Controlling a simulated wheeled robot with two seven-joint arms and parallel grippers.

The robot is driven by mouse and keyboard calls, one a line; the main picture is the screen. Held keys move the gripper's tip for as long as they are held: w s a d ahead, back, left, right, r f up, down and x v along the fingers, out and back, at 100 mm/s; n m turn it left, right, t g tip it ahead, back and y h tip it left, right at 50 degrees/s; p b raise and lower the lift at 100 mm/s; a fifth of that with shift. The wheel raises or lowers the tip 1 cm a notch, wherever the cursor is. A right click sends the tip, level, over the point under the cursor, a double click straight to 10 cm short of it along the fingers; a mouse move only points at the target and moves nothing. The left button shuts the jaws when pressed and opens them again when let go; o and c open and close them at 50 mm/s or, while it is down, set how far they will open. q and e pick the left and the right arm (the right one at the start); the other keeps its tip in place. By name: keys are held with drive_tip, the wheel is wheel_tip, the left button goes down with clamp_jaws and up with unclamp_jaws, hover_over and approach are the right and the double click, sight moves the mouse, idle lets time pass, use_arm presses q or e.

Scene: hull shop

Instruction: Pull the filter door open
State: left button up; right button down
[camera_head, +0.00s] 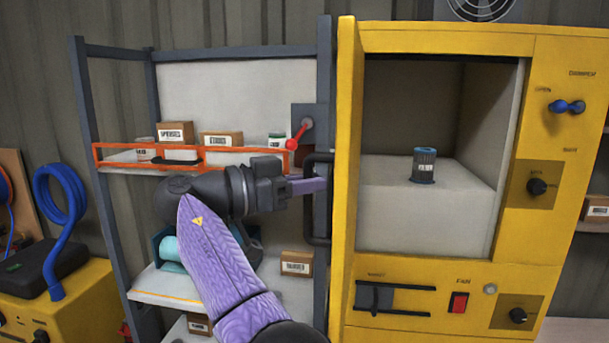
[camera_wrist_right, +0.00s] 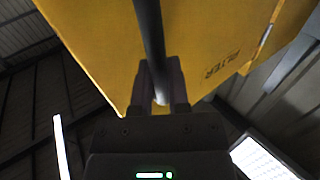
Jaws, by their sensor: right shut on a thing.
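The yellow filter cabinet (camera_head: 440,42) stands at the right with its front opening uncovered. The filter door (camera_head: 346,130) stands swung out at the cabinet's left side and shows nearly edge-on. Its yellow face with part of the lettering "FILTER" fills the top of the right wrist view (camera_wrist_right: 215,45). The dark bar handle (camera_head: 319,158) is on the door's left side; it also shows in the wrist view (camera_wrist_right: 150,40). My right gripper (camera_head: 312,186) is shut on this handle, with its fingers (camera_wrist_right: 162,92) around the bar. My left gripper is not in view.
A dark filter cartridge (camera_head: 424,165) stands upright inside the cabinet. A grey rack (camera_head: 150,55) with small boxes and a red-knobbed lever (camera_head: 293,143) stands close behind my right arm. A blue hose (camera_head: 60,220) is at the far left.

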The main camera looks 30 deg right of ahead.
idle(0.4)
drive_tip(key=c, duration=0.6)
unclamp_jaws()
drive_tip(key=shift+d, duration=0.1)
drive_tip(key=shift+c, duration=0.2)
